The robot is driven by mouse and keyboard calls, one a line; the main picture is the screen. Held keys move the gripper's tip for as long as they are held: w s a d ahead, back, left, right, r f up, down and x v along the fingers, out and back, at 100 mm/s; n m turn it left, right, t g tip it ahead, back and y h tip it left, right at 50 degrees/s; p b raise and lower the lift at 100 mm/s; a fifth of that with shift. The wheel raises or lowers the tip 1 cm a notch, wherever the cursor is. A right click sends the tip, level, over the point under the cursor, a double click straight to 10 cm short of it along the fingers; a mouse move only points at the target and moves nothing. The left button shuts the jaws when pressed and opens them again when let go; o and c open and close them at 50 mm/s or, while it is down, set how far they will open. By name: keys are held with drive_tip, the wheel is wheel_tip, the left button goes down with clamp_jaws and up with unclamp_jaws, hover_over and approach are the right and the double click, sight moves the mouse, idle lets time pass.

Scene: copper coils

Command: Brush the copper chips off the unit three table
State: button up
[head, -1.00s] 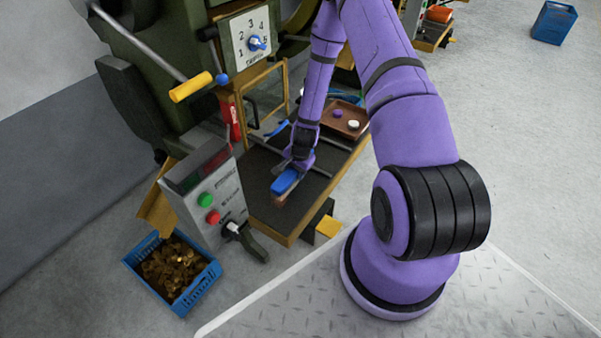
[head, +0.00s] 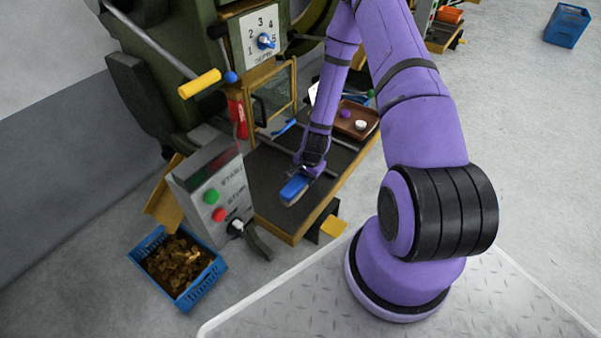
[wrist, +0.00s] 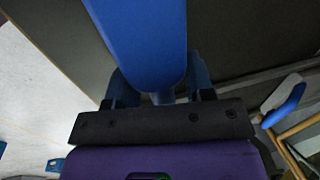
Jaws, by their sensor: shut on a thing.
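My gripper (head: 310,170) is shut on a blue-backed brush (head: 295,188) over the front part of the dark machine table (head: 268,182). The brush's pale bristles point down towards the table; I cannot tell whether they touch it. In the wrist view the blue brush (wrist: 145,40) runs between the gripper's fingers (wrist: 160,88), with the dark table top (wrist: 245,35) beyond. No copper chips can be made out on the visible table top. The arm and brush hide part of it. A blue crate (head: 197,288) full of copper-coloured pieces (head: 175,263) stands on the floor below the table's left end.
A control box (head: 212,190) with green and red buttons stands left of the table. A brown tray (head: 356,120) with small round pieces lies at the table's far end. A clear guard (head: 272,98) and a yellow-handled lever (head: 199,84) are behind. Open floor lies right.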

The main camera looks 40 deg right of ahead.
sight(310, 192)
drive_tip(key=shift+s+d+r, duration=0.1)
drive_tip(key=shift+s+d, duration=0.15)
drive_tip(key=shift+s, duration=0.4)
drive_tip(key=shift+s+d+f, duration=0.1)
drive_tip(key=shift+s+d, duration=0.15)
drive_tip(key=shift+s, duration=0.45)
drive_tip(key=shift+s+d+r, duration=0.1)
drive_tip(key=shift+s+d, duration=0.15)
drive_tip(key=shift+s, duration=0.4)
drive_tip(key=shift+s+a, duration=0.3)
drive_tip(key=shift+a, duration=0.45)
drive_tip(key=shift+w+a, duration=0.35)
drive_tip(key=shift+w, duration=0.55)
drive_tip(key=shift+w+a, duration=0.3)
drive_tip(key=shift+w, duration=0.6)
